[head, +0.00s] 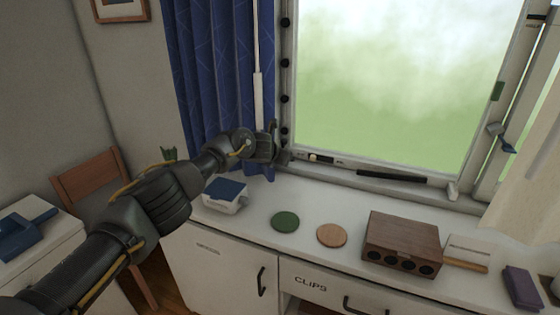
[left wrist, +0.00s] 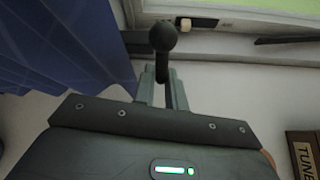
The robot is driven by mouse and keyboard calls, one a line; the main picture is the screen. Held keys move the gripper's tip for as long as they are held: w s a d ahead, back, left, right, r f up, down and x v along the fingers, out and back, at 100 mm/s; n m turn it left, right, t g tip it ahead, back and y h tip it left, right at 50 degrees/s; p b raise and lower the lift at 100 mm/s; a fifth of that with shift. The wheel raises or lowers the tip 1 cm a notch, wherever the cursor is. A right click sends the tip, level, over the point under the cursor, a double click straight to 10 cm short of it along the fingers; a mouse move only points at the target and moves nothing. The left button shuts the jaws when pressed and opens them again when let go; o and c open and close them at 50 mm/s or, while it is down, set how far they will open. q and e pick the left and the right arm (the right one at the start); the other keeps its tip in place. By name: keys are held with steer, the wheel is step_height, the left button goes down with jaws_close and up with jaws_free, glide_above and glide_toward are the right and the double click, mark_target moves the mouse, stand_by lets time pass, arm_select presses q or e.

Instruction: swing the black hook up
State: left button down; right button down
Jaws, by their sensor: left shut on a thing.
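My left gripper (head: 274,143) reaches to the lower left corner of the window frame, beside the blue curtain. In the left wrist view its two grey fingers (left wrist: 162,92) are shut on a black piece with a round knob end (left wrist: 162,37), which I take for the black hook. The knob stands up past the fingertips, in front of the sill. The fingers and arm hide most of the hook in the head view, so its mounting and exact angle cannot be told. My right gripper is not in view.
The blue curtain (head: 212,70) hangs close left of the gripper. The white counter (head: 255,205) below holds a blue-lidded box (head: 224,194), a green disc (head: 285,221), a tan disc (head: 331,235) and a brown wooden box (head: 401,243). A black bar (head: 392,176) lies along the sill.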

arm_select(q)
steer(key=shift+w+d+r, duration=0.1)
steer(key=shift+r, duration=0.1)
stand_by(0.4)
steer(key=c, duration=1.5)
jaws_free()
steer(key=shift+d, duration=0.1)
steer(key=b+v, duration=0.3)
steer(key=v, duration=0.7)
steer(key=shift+s+r, duration=0.2)
steer(key=shift+r, duration=0.15)
